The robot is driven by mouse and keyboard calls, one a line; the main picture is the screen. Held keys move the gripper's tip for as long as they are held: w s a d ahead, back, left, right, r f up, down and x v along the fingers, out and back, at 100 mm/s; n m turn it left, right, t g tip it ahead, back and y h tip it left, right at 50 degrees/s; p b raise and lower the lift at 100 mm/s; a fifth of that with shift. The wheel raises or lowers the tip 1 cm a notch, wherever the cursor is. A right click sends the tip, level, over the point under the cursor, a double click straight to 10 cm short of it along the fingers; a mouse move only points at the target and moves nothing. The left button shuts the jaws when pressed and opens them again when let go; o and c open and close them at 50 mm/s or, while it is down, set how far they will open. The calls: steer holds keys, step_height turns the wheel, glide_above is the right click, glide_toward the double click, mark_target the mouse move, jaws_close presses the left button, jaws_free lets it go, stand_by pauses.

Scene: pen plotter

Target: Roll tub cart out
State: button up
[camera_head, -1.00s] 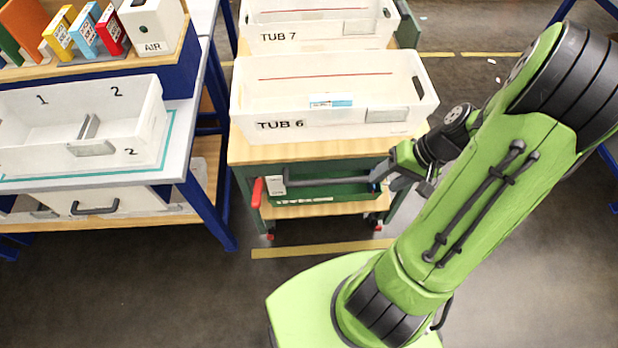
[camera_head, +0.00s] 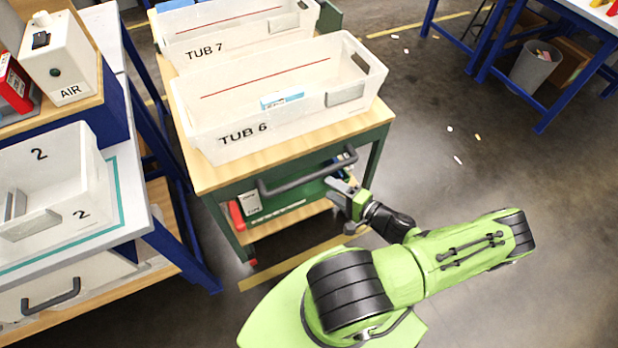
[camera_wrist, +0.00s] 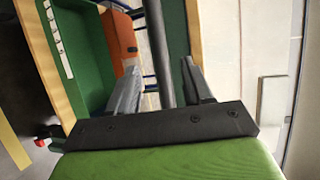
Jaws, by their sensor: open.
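The tub cart has a green frame and a wooden top (camera_head: 203,178), and bears a white bin marked TUB 6 (camera_head: 300,112) and one marked TUB 7 (camera_head: 215,45). A grey bar handle (camera_head: 300,184) runs across its front. My gripper (camera_head: 345,187) is open and empty, just in front of and below the handle's right end. In the wrist view, the dark bar (camera_wrist: 157,50) shows between the two spread fingers (camera_wrist: 160,90); neither visibly grips it. I cannot tell how deep the bar sits. A red lever (camera_head: 237,215) is at the cart's front left.
A blue-legged workbench (camera_head: 135,205) stands close on the cart's left, with a white divided bin (camera_head: 85,180) on it. Another blue-legged table (camera_head: 485,65) and a grey waste bin (camera_head: 535,68) are at the far right. The floor right of the cart is open, with small scraps.

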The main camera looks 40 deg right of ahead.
mark_target(314, 179)
steer(key=w, duration=0.3)
steer(key=w+f, duration=0.1)
steer(key=w, duration=0.2)
steer(key=w+a+b, duration=0.1)
steer(key=w, duration=0.1)
steer(key=shift+w+f, duration=0.3)
steer(key=shift+w, duration=0.1)
jaws_close()
